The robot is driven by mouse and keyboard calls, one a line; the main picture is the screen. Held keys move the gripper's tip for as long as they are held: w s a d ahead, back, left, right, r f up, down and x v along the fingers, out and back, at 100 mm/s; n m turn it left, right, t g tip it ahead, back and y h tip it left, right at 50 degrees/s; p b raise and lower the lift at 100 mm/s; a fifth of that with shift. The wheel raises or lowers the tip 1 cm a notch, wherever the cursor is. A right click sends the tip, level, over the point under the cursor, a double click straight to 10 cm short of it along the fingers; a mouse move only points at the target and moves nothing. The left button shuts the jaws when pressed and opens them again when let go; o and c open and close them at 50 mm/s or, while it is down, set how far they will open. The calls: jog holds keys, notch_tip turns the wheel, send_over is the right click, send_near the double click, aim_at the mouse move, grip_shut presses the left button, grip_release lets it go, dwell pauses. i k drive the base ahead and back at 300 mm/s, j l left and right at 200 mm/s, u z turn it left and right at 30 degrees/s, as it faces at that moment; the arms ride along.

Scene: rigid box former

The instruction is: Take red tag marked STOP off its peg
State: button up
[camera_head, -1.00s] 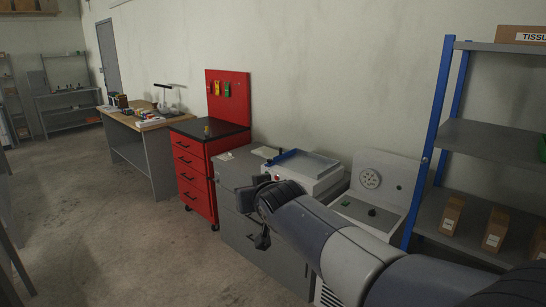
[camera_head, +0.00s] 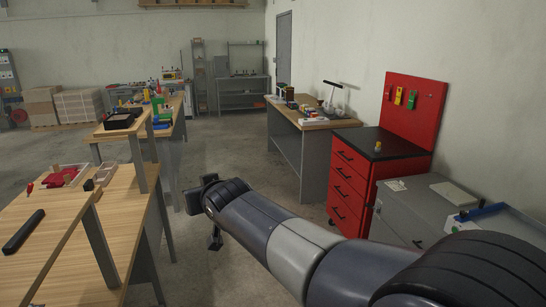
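Three small tags hang on the red pegboard (camera_head: 425,115) above the red tool cabinet. The leftmost is a red tag (camera_head: 389,91), with a yellow tag (camera_head: 399,96) and a green tag (camera_head: 411,99) to its right. They are too small for any wording to be read, and the pegs cannot be made out. My gripper (camera_head: 203,215) is at the end of my outstretched arm, over the floor left of the cabinet and well away from the tags. Its fingers are dark and partly hidden, so their opening is unclear.
The red cabinet (camera_head: 350,184) has a black top with a small yellow item (camera_head: 377,146). A grey cabinet (camera_head: 418,208) stands at right. A wooden workbench (camera_head: 300,119) stands behind. Wooden tables (camera_head: 122,205) fill the left. Floor between is clear.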

aim_at(387, 91)
jog(key=i+u, duration=0.3)
jog(key=i, duration=1.4)
jog(key=i+z, duration=0.25)
jog(key=i, duration=0.6)
jog(key=i+j+z, duration=0.1)
jog(key=i+z, duration=0.2)
jog(key=i, duration=0.5)
jog(key=i+z, duration=0.15)
jog(key=i, duration=0.3)
jog(key=i+j+z, duration=0.15)
jog(key=i, duration=0.25)
jog(key=i+j+z, duration=0.15)
jog(key=i, duration=0.25)
jog(key=i+j+z, duration=0.1)
jog(key=i, duration=0.3)
jog(key=i+j+z, duration=0.1)
jog(key=i+z, duration=0.15)
jog(key=z, duration=0.2)
jog(key=i+j+z, duration=0.2)
jog(key=z, duration=0.3)
jog(key=i+j+z, duration=0.2)
jog(key=z, duration=0.25)
jog(key=i+j+z, duration=0.1)
jog(key=j+z, duration=0.25)
jog(key=z, duration=0.15)
jog(key=i+j+z, duration=0.2)
jog(key=j+z, duration=0.2)
jog(key=i+j+z, duration=0.15)
jog(key=j+z, duration=0.25)
